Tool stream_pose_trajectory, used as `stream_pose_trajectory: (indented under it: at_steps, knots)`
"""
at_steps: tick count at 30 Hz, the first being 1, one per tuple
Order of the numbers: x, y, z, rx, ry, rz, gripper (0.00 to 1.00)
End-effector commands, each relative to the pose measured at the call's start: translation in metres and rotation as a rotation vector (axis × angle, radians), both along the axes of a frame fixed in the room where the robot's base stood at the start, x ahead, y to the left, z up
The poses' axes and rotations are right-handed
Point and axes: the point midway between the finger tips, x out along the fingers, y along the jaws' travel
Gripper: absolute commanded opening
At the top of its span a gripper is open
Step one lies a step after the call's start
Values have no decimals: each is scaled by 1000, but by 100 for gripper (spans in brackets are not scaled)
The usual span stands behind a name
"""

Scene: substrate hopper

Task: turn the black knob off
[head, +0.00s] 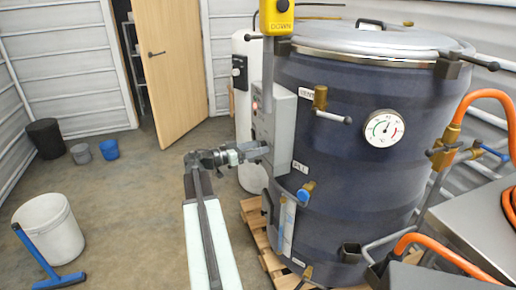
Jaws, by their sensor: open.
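A grey control box (283,124) is fixed to the left side of the large dark blue tank (345,190). Its front faces left and shows only at a steep slant, with a small red light (255,104) near its upper part. I cannot clearly make out the black knob; a small dark spot on that front may be it, partly behind my arm's end. My gripper (264,150) is open and empty, pointing right at the lower part of the box front. Whether it touches anything there I cannot tell.
A yellow pendant (276,18) hangs above the box. A brass valve (320,98) and a dial gauge (384,128) are on the tank, which stands on a wooden pallet (262,236). A white bucket (48,228) stands at left. The floor between is clear, before an open door (172,65).

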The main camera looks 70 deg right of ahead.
Motion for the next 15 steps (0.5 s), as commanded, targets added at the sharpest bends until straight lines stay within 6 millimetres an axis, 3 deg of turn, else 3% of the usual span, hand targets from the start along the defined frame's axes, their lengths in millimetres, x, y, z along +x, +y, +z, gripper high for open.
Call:
stream_pose_trajectory:
  at_steps: [5,11,15]
  knots:
    - [0,0,0,0,0,0,56]
    - [0,0,0,0,0,0,1]
    - [-1,-2,0,2,2,-1,0]
